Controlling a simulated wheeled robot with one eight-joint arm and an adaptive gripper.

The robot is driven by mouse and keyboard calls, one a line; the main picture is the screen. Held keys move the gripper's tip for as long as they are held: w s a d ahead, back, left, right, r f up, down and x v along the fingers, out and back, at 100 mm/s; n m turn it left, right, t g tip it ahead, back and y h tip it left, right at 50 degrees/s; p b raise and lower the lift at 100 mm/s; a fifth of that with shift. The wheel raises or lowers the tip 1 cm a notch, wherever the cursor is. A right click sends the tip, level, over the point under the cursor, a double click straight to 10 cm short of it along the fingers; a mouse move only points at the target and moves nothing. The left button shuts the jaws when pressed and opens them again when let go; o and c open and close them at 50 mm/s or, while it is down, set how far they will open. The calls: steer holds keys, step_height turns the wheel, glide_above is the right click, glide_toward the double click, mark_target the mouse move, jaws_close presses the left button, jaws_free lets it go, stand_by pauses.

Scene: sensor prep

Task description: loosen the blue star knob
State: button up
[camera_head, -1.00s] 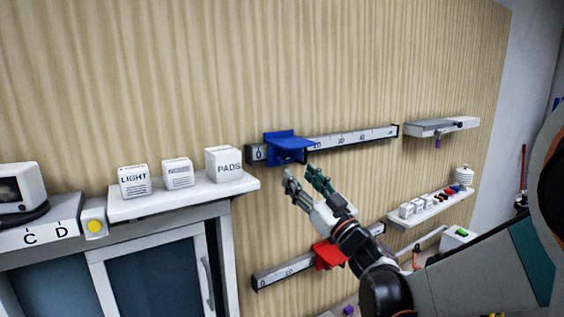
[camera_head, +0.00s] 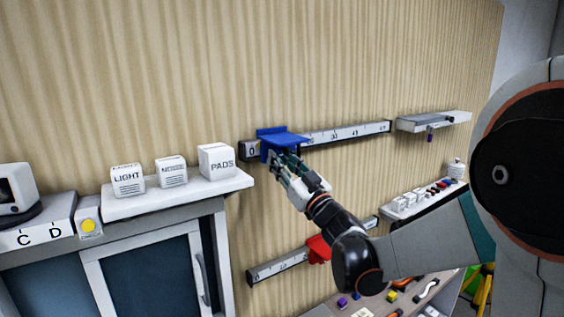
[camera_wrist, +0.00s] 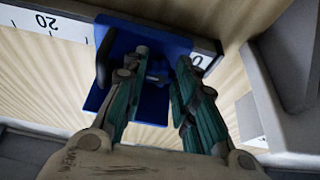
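The blue carriage (camera_head: 272,134) sits on the upper scale rail (camera_head: 345,134), near its zero end. It also shows in the wrist view (camera_wrist: 122,45), against the rail's scale. A small dark blue part (camera_wrist: 158,76), which looks like the star knob, shows between my fingers under the carriage; its outline is partly hidden. My gripper (camera_head: 281,158) is just below and in front of the carriage. In the wrist view my gripper (camera_wrist: 162,62) has its two green fingers apart, one on each side of the knob. I cannot tell whether either finger touches it.
A red carriage (camera_head: 318,249) sits on a lower rail (camera_head: 275,268), partly behind my arm. A white shelf with boxes (camera_head: 190,195) is at the left. A small shelf (camera_head: 435,121) and a shelf of small items (camera_head: 425,197) are at the right.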

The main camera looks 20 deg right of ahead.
steer(key=n+y, duration=0.1)
steer(key=n, duration=0.1)
steer(key=n+g+y+b, duration=0.1)
steer(key=n, duration=0.1)
steer(key=shift+d+n+y, duration=0.15)
steer(key=shift+n+y, duration=0.15)
steer(key=o, duration=1.1)
